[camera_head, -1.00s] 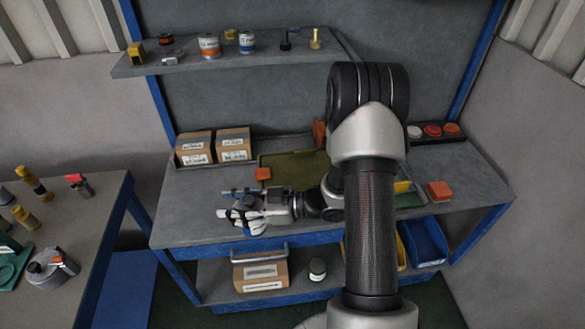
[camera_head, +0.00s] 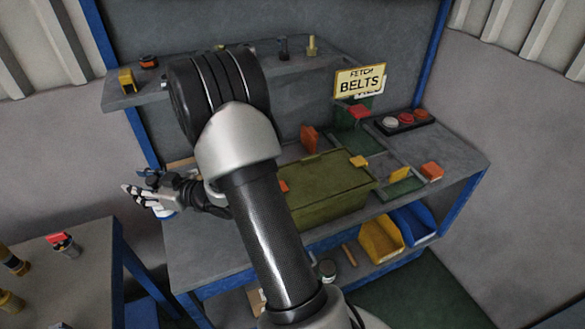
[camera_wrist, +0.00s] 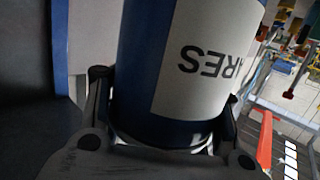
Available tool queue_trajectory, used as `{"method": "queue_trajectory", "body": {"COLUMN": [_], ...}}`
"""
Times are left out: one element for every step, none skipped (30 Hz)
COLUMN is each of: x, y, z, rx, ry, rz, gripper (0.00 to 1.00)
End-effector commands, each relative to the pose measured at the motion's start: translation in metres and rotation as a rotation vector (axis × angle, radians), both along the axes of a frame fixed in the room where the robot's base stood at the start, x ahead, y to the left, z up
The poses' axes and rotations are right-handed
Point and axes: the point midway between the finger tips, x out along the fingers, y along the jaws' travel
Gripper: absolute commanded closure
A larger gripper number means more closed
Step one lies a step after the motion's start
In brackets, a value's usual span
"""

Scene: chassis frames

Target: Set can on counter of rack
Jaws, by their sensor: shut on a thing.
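My gripper (camera_head: 150,195) is at the left end of the rack, shut on a can (camera_head: 164,213). In the wrist view the can (camera_wrist: 212,65) is blue with a white label, and its lettering reads upside down, ending in "ARES". The fingers close around its lower part in that picture. The rack has a grey counter (camera_head: 205,262) with a blue frame. In the head view the gripper and can overlap the counter's left edge. I cannot tell whether the can touches the counter. My arm hides part of the counter and upper shelf (camera_head: 125,99).
An olive box (camera_head: 330,208) stands mid-counter. Orange and yellow blocks (camera_head: 431,171) and a button panel (camera_head: 405,122) are to its right. A side table (camera_head: 75,285) with tools is at left. Bins (camera_head: 381,240) sit below.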

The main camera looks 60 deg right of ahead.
Motion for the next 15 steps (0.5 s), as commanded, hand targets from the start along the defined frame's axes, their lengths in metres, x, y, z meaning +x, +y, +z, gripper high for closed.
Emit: {"method": "queue_trajectory", "body": {"x": [0.009,0.013,0.017,0.020,0.022,0.023,0.024,0.024,0.024,0.023,0.022,0.020,0.018,0.015,0.012], "y": [-0.012,-0.021,-0.032,-0.041,-0.049,-0.060,-0.068,-0.076,-0.086,-0.094,-0.100,-0.110,-0.117,-0.123,-0.131], "z": [0.010,0.014,0.020,0.023,0.026,0.031,0.034,0.037,0.041,0.044,0.046,0.050,0.052,0.053,0.055], "rx": [-0.002,-0.002,-0.002,-0.002,-0.001,-0.002,-0.001,-0.001,0.000,-0.001,-0.001,0.000,-0.001,-0.001,-0.001], "ry": [-0.008,-0.007,-0.008,-0.007,-0.006,-0.006,-0.005,-0.006,-0.005,-0.005,-0.004,-0.004,-0.005,-0.004,-0.003], "rz": [-0.073,-0.121,-0.181,-0.227,-0.273,-0.331,-0.375,-0.417,-0.474,-0.516,-0.555,-0.610,-0.649,-0.689,-0.740], "gripper": [1.00,1.00,1.00,1.00,1.00,1.00,1.00,1.00,1.00,1.00,1.00,1.00,1.00,1.00,1.00]}}
